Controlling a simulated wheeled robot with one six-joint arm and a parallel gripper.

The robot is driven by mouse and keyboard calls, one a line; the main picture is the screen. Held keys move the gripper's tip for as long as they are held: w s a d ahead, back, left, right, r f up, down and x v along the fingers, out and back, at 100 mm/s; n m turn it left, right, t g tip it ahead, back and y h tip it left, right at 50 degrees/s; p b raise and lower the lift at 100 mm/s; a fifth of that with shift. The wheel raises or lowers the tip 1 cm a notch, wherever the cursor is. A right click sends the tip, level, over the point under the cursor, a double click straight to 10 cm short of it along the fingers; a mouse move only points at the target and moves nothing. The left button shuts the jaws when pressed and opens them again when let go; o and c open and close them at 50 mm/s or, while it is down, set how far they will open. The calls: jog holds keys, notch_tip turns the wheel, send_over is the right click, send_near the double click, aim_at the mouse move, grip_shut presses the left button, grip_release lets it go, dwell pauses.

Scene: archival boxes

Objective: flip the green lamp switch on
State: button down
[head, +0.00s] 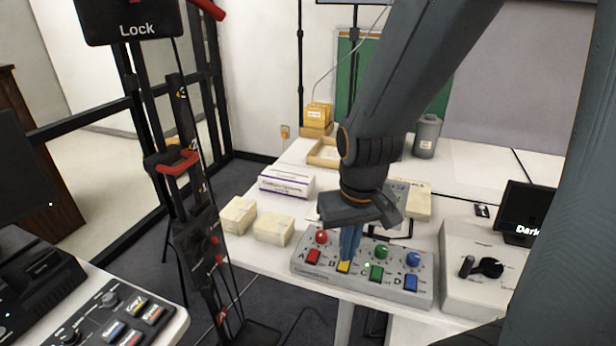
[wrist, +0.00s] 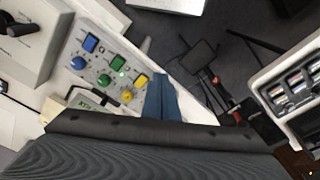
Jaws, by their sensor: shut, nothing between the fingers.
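A grey control panel (head: 335,279) lies near the table's front edge, with coloured round lamps and square switches. The green switch (head: 376,272) sits in front of the round green lamp (head: 381,251). In the wrist view the green switch (wrist: 117,63) and green lamp (wrist: 105,80) are left of the fingers. My gripper (head: 346,256) points down with its blue fingers shut and empty. In the head view the fingertips overlap the panel by the yellow switch (head: 343,268), left of the green one. I cannot tell whether they touch it. The yellow lamp is hidden in the head view.
The red switch (head: 313,256) and blue switch (head: 411,282) flank the row. A grey box with a black knob (head: 488,268) stands to the right. Cream boxes (head: 273,229) and a white box (head: 287,182) lie left behind the panel. A stand with red clamps (head: 172,160) rises at left.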

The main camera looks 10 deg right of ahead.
jog(key=n+g+b, duration=0.1)
jog(key=n+b, duration=0.2)
jog(key=n, duration=0.8)
send_over(376, 275)
jog(key=shift+d+f, duration=0.1)
jog(key=shift+f, duration=0.7)
notch_tip(376, 275, down, 14)
jog(key=shift+p, duration=0.85)
jog(key=shift+f, duration=0.1)
